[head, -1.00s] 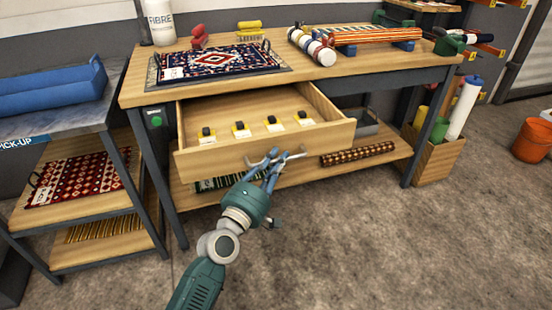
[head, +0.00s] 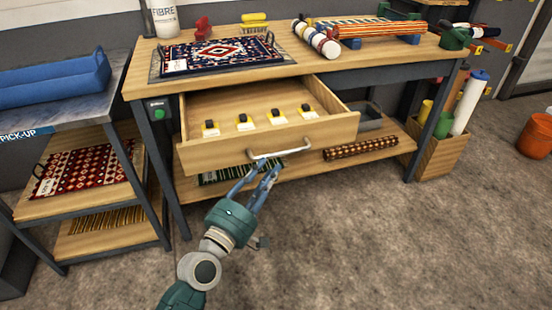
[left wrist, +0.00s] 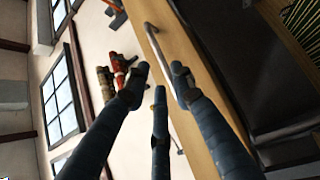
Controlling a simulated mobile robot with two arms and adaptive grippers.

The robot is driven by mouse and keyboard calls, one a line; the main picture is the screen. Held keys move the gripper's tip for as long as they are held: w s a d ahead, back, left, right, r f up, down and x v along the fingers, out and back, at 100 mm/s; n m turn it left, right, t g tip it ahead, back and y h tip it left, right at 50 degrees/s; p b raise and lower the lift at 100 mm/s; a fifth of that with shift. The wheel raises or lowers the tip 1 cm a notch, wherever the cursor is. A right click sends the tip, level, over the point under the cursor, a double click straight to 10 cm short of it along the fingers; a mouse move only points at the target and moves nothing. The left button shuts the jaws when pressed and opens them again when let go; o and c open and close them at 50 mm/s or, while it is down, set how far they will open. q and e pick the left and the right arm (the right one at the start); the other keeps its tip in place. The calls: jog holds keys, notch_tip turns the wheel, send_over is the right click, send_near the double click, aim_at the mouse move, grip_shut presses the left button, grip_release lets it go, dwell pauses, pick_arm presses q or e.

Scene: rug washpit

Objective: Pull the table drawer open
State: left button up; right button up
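The wooden table drawer (head: 215,154) is pulled out from under the table (head: 330,69). Several small yellow, white and black items lie in it. Its pale curved handle (head: 294,151) is on the drawer front and also shows in the left wrist view (left wrist: 153,42). My left gripper (head: 268,166) is just in front of and below the handle, with its blue fingers spread apart. In the left wrist view the fingers of my left gripper (left wrist: 159,76) are open with nothing held between them, the handle lying just beyond the tips. My right gripper is not in view.
A patterned rug (head: 222,52) and a striped roll (head: 316,39) lie on the tabletop. A shelf unit with rugs (head: 70,206) stands at the left. A wooden box of rolls (head: 437,158) and an orange bucket (head: 537,138) are at the right. The floor in front is clear.

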pick_arm(q)
jog(key=shift+v, duration=2.25)
